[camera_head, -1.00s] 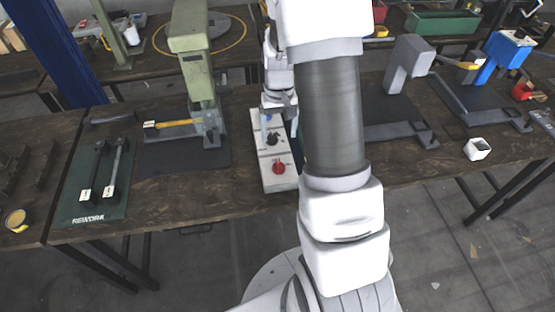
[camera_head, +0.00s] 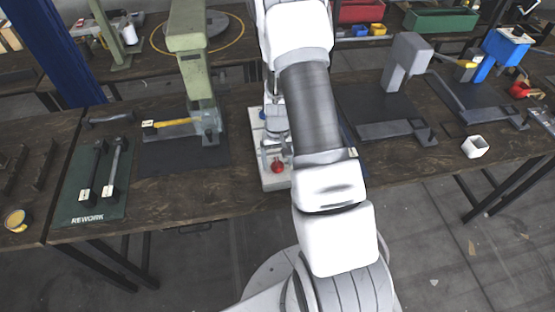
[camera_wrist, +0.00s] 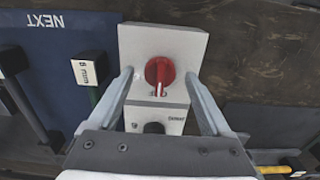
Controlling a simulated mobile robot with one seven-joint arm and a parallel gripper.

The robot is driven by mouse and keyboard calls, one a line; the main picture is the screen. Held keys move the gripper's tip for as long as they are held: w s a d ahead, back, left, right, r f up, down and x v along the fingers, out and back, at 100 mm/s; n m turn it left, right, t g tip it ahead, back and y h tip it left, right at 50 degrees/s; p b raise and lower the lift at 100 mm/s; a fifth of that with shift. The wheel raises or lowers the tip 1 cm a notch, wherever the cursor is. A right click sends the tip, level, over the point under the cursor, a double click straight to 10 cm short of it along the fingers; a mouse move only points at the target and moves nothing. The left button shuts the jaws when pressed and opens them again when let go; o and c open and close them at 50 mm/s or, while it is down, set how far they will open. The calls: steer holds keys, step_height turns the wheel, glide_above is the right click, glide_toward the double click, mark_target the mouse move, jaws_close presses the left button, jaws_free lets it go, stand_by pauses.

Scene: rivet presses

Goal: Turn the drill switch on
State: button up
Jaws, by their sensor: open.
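A pale switch box (camera_head: 273,181) lies on the dark wooden table, partly hidden by my arm in the head view. It carries a red rotary knob (camera_head: 277,166), which also shows in the wrist view (camera_wrist: 159,71). A black knob (camera_wrist: 153,128) sits on the same box nearer my gripper body, partly hidden by it. A small label beside the black knob is too small to read surely. My gripper (camera_wrist: 158,76) is open above the box, one finger on each side of the red knob, with gaps showing on both sides. I cannot tell which knob is the drill switch.
A green press (camera_head: 190,60) stands left of the box and a grey press (camera_head: 407,62) to the right. A green REWORK mat (camera_head: 75,208) holds two tools at left. A blue NEXT mat (camera_wrist: 60,40) lies beside the box.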

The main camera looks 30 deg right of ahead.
jaws_close()
stand_by(0.4)
steer(key=shift+m, duration=0.4)
steer(key=m+b, duration=0.1)
steer(key=m, duration=0.1)
steer(key=shift+m+b, duration=0.35)
steer(key=shift+m, duration=0.05)
steer(key=m, duration=0.3)
steer(key=shift+m+b, duration=0.3)
steer(key=shift+b, duration=0.1)
steer(key=m, duration=0.3)
steer(key=shift+m, duration=1.8)
